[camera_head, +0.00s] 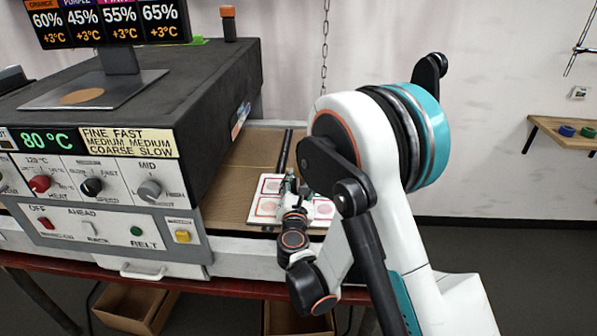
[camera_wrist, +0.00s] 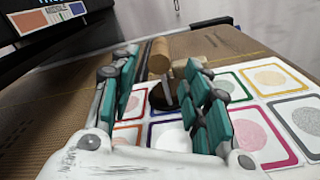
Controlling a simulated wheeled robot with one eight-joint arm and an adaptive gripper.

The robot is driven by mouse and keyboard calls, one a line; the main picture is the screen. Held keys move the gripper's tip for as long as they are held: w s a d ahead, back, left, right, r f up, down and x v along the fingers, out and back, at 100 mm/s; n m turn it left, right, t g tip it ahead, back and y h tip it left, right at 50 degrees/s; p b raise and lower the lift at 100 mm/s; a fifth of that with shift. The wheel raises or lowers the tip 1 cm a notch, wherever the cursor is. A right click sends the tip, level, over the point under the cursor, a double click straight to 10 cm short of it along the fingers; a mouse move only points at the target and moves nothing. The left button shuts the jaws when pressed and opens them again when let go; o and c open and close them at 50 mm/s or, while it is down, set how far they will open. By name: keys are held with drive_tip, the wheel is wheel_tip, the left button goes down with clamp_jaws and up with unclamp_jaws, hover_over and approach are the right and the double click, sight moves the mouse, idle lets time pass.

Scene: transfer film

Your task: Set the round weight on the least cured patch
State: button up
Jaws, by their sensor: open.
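A white card (camera_head: 269,196) with round patches in coloured square frames lies on the brown belt, partly hidden by my arm. In the wrist view, green (camera_wrist: 232,86), yellow (camera_wrist: 270,77), pink (camera_wrist: 256,135) and grey (camera_wrist: 305,118) frames show at the right. An orange-red one (camera_wrist: 128,131) and a blue-purple one (camera_wrist: 160,130) are partly hidden by my fingers. The round weight, with a dark round base and wooden handle (camera_wrist: 159,56), stands beyond and between my fingertips. My gripper (camera_wrist: 165,92) is open and low over the card; I cannot tell whether it touches the weight.
The dark dryer housing (camera_head: 200,90) stands left of the card, with an 80 °C panel. A screen (camera_head: 108,22) above lists orange 60%, purple 45%, then 55% and 65%, each +3°C. A dark bar (camera_head: 284,150) lies on the belt (camera_head: 255,160) behind the card.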

drive_tip(key=shift+s+f+b, duration=0.1)
drive_tip(key=shift+s+b, duration=0.8)
drive_tip(key=shift+s, duration=0.65)
